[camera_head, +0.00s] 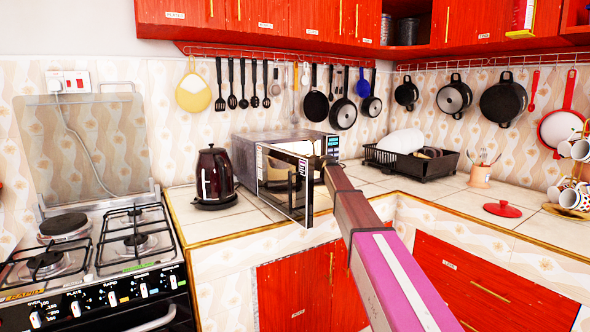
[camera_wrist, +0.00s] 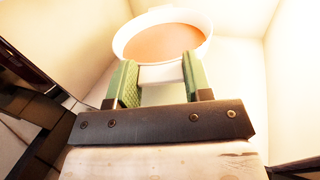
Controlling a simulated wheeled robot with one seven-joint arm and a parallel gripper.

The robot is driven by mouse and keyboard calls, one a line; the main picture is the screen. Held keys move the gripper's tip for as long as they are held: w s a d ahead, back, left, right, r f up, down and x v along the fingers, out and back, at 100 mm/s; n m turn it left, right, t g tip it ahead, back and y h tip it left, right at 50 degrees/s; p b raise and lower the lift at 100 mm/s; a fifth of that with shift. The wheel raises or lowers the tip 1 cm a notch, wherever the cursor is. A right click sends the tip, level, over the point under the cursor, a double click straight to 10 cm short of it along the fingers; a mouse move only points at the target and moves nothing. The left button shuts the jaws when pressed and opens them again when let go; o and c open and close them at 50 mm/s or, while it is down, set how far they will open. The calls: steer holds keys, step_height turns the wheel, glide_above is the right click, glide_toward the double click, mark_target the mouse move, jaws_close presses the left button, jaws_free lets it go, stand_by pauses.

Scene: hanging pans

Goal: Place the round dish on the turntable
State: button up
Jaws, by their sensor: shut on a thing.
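The round dish (camera_wrist: 163,44) is white with a smooth orange inside. In the wrist view it is at the top centre, within the pale walls of what looks like the microwave's interior. My gripper (camera_wrist: 158,68) has green finger pads and is shut on the near side of the dish. In the head view the microwave (camera_head: 277,143) stands on the counter with its door (camera_head: 297,187) swung open, and my arm reaches toward it from the lower right. The dish is hidden in the head view. I cannot make out the turntable in either view.
A dark kettle (camera_head: 214,177) stands left of the microwave, beside the stove (camera_head: 90,243). A black dish rack (camera_head: 411,163) is to the right. The open door stands close to my arm. A red lid (camera_head: 502,209) lies on the right counter.

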steer(key=f, duration=0.4)
steer(key=shift+w+a, duration=0.1)
steer(key=shift+w, duration=0.1)
steer(key=o, duration=1.1)
steer(key=v, duration=1.2)
